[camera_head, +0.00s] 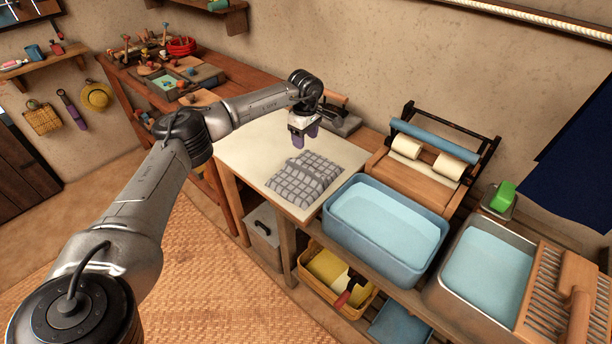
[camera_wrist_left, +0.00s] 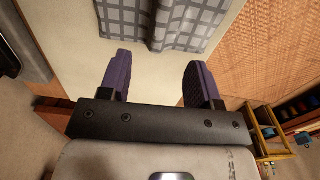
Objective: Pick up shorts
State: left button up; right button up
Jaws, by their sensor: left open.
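The grey checked shorts (camera_head: 306,176) lie folded flat on the pale top of the table (camera_head: 247,152). In the left wrist view the shorts (camera_wrist_left: 178,22) show at the top, just beyond the fingertips. My left gripper (camera_head: 305,142) is above the table, at the back edge of the shorts, pointing down. Its purple fingers (camera_wrist_left: 154,70) are apart with nothing between them but bare tabletop. I cannot tell from the head view how high the fingertips are above the table. My right gripper is not in view.
A blue basin of water (camera_head: 440,235) stands right of the shorts. A wringer with rollers (camera_head: 430,152) stands behind it, and a second basin (camera_head: 490,268) with a washboard (camera_head: 535,300) is farther right. A yellow basket (camera_head: 318,285) sits below.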

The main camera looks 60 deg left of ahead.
aim_at(306, 168)
pick_arm(q)
notch_tip(306, 168, down, 8)
jog(key=shift+r+b, duration=0.15)
jog(key=shift+b, duration=0.9)
jog(key=shift+s+d+f+b, duration=0.15)
jog(key=shift+f+b, duration=0.4)
jog(key=shift+f, duration=0.6)
jog(key=shift+w+d+f+b, duration=0.15)
jog(key=shift+f+b, duration=0.4)
jog(key=shift+f, duration=0.6)
jog(key=shift+s+f, duration=0.1)
jog(key=shift+f, duration=0.3)
jog(key=shift+r, duration=0.1)
jog(key=c, duration=0.9)
